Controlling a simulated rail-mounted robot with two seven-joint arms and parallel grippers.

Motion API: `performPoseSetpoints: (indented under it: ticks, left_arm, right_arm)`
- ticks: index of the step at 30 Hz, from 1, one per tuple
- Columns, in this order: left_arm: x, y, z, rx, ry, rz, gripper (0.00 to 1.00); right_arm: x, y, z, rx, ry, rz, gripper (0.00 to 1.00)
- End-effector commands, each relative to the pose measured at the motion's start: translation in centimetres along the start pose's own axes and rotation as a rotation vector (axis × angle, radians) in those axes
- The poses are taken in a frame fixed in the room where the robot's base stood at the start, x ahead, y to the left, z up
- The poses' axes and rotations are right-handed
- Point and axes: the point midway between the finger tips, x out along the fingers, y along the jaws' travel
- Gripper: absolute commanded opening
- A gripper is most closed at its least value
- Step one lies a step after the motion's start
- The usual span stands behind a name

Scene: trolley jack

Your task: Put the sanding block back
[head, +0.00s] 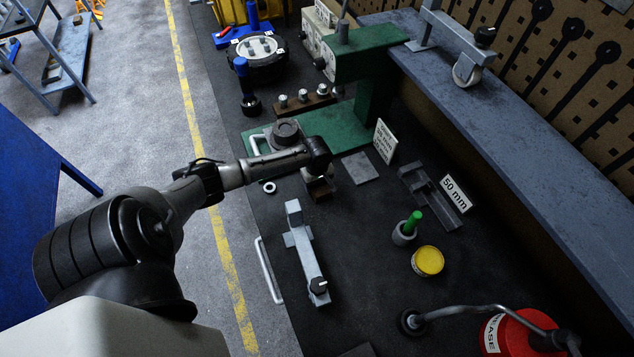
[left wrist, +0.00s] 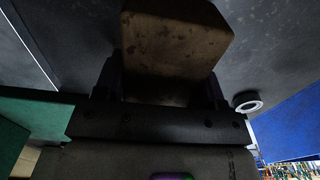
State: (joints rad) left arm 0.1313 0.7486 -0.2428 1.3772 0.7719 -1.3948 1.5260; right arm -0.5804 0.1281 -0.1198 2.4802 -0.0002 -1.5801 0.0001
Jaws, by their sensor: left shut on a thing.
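My left gripper (head: 318,183) reaches in over the dark bench top, pointing down, with its jaws shut on a small brown block, the sanding block (head: 319,194). In the left wrist view the block (left wrist: 178,42) sits between the two dark fingers (left wrist: 165,85), its worn, speckled brown face toward the camera. In the head view the wrist hides much of it, and I cannot tell whether it touches the bench. A flat grey square (head: 361,168) lies to the right of the gripper. My right gripper is not in view.
A green press (head: 340,125) stands behind the gripper, with a white sign (head: 385,141) at its right. A metal ring (head: 270,187) is at the left. A grey holder (head: 425,190), yellow tin (head: 428,261) and red grease can (head: 520,335) stand rightward.

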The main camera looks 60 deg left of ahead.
Motion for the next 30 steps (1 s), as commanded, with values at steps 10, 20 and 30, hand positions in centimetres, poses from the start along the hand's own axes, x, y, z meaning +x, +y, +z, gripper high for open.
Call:
performPoseSetpoints:
  ticks: [10,20,30]
  left_arm:
    - [0.2,0.0,0.0,-0.001,0.000,0.000,0.45]
    - [0.3,0.0,0.0,0.000,0.000,-0.001,0.89]
    - [-0.7,0.0,-0.1,0.001,0.001,0.001,0.89]
  right_arm:
    - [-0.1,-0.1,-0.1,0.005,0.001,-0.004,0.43]
    - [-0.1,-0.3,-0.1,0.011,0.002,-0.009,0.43]
    - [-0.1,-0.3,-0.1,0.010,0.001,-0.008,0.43]
